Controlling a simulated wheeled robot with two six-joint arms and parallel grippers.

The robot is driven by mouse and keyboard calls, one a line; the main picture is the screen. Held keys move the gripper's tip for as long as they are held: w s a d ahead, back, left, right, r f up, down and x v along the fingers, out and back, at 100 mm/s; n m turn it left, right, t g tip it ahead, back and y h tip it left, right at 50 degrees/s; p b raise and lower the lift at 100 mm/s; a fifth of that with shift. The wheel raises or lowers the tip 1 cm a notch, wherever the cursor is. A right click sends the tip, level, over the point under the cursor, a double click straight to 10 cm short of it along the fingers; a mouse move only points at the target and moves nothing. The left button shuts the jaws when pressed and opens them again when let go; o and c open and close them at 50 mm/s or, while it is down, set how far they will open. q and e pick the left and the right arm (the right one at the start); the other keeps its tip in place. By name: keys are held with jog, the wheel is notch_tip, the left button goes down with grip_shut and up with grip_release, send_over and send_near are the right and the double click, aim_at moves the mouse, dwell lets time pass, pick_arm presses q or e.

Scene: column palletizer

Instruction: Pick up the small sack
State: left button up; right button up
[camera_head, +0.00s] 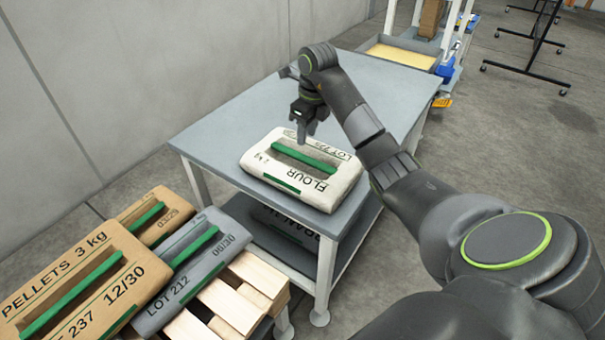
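A white sack marked FLOUR and 2 kg (260,163) lies flat on the grey table (240,118), near its front edge. It has a green carrying strap (304,156) along its top. My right gripper (302,136) points down just above the far side of this sack, close to the strap. Whether it touches the sack, and the gap between its fingers, cannot be made out. My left gripper is not in view.
A wooden pallet (235,305) at the lower left holds a brown PELLETS 3 kg sack (130,255), a grey sack (185,285) and a smaller brown sack (172,225). A dark sack (275,232) lies on the table's lower shelf. The table behind the flour sack is clear.

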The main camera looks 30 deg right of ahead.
aim_at(303, 156)
jog(key=f+b, duration=0.2)
jog(key=f, duration=0.1)
jog(key=shift+w+a+f+b, duration=0.1)
jog(key=shift+w+f+b, duration=0.15)
jog(key=shift+b, duration=0.15)
jog(key=shift+f+b, duration=0.6)
jog(key=shift+b, duration=0.05)
jog(key=shift+w+f+b, duration=0.15)
jog(key=shift+f+b, duration=0.45)
jog(key=shift+f, duration=0.2)
jog(key=shift+a+f, duration=0.1)
jog(key=shift+f, duration=0.3)
jog(key=shift+w+f, duration=0.2)
jog(key=shift+f, duration=0.6)
jog(key=shift+w+f, duration=0.15)
jog(key=shift+f, duration=0.6)
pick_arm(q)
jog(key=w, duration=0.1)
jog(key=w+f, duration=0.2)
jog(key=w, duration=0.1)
pick_arm(e)
grip_shut()
